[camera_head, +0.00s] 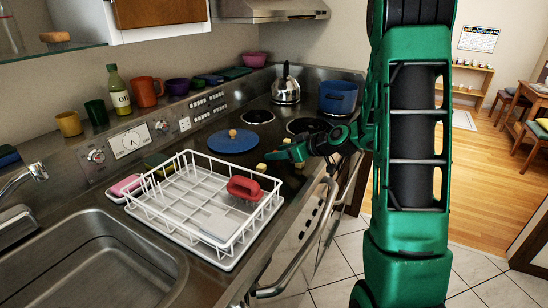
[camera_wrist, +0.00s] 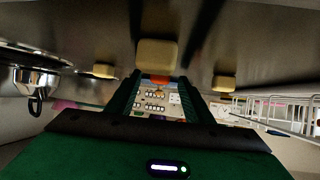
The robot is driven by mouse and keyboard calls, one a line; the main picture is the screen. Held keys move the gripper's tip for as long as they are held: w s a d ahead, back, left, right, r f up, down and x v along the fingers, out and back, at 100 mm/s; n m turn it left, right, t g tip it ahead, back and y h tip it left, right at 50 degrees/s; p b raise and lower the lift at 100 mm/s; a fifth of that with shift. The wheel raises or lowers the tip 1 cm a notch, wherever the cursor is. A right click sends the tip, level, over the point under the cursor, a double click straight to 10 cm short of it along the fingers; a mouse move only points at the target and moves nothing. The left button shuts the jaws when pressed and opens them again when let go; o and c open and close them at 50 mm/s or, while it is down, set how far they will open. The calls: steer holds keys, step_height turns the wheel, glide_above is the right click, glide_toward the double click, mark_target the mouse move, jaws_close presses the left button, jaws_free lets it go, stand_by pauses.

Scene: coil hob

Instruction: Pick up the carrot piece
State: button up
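I cannot make out the orange piece in the head view. My gripper (camera_wrist: 160,88) has its two dark green fingers apart, with nothing visibly held between them. In the head view my gripper (camera_head: 284,152) is low over the hob, among small yellow blocks (camera_head: 261,167). I cannot tell its exact distance from the orange piece.
A white dish rack (camera_head: 165,215) with a red object (camera_head: 244,188) stands left of my gripper. A blue disc (camera_head: 233,141) lies beyond it. A kettle (camera_head: 286,88) and a blue pot (camera_head: 338,97) stand at the back. The oven handle (camera_head: 305,255) runs along the front.

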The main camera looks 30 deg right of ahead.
steer(key=c, duration=1.1)
steer(key=shift+r, duration=0.85)
step_height(320, 180, up, 3)
steer(key=shift+f, duration=0.1)
steer(key=s+a+r, duration=0.4)
steer(key=s+r, duration=0.2)
steer(key=s, duration=0.5)
steer(key=shift+r, duration=0.25)
